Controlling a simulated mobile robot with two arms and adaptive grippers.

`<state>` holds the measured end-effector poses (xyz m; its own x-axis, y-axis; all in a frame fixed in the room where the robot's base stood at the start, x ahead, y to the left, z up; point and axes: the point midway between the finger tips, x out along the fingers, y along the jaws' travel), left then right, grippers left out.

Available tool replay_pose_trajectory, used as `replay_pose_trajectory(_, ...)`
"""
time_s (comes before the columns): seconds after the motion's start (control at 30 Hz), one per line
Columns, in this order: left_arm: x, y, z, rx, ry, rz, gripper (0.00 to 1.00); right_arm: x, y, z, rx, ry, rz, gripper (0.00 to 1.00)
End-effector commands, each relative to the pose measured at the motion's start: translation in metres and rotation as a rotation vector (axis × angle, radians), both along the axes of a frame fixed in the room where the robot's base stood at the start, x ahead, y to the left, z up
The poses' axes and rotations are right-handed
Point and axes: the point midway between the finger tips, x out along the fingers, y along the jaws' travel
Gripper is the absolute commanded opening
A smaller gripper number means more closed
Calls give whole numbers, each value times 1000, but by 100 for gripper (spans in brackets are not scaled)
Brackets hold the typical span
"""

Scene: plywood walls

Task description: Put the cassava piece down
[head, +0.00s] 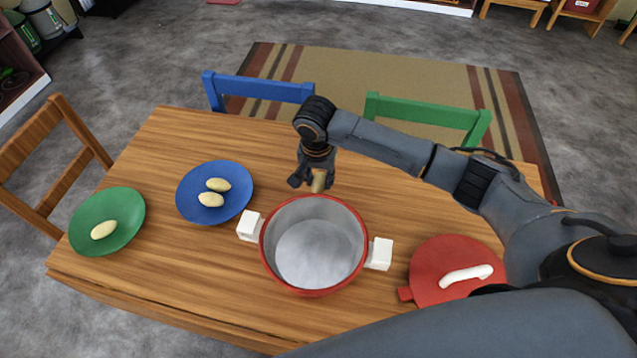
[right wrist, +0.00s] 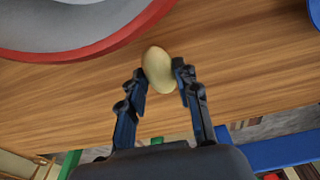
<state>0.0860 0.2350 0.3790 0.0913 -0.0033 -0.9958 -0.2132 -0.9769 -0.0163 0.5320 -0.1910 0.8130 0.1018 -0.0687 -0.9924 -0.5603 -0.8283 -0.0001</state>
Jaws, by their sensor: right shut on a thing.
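My right gripper (head: 309,183) is shut on a pale yellow cassava piece (head: 318,181), just beyond the far rim of the pot. The right wrist view shows the piece (right wrist: 158,70) between the two fingertips (right wrist: 158,76), with the pot rim (right wrist: 75,54) beside it and tabletop behind. The pot (head: 362,222) has a red rim, white handles and a grey interior that looks empty. A blue plate (head: 234,172) holds two similar pieces (head: 218,185). A green plate (head: 128,205) holds one piece (head: 104,230). My left gripper is out of view.
A red lid (head: 440,255) with a white handle lies on the wooden table (head: 165,265), right of the pot. Bare table lies between the blue plate and the pot. Blue (head: 262,87), green (head: 430,112) and wooden (head: 28,148) chairs stand around the table.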

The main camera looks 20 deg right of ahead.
Motion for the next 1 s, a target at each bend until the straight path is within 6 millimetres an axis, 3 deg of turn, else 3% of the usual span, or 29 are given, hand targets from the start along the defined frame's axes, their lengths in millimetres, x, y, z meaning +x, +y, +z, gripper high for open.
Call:
replay_pose_trajectory(0.17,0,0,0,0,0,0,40,0,0,-20,0,1,1,0)
replay_pose_trajectory(0.53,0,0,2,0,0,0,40,0,1,-24,2,1,0,0)
replay_pose_trajectory(0.57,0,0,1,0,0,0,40,0,0,-24,1,0,0,36)
replay_pose_trajectory(0.67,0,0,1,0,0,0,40,0,0,-24,1,0,0,55)
replay_pose_trajectory(1.0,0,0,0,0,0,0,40,0,0,-21,1,-2,1,55)
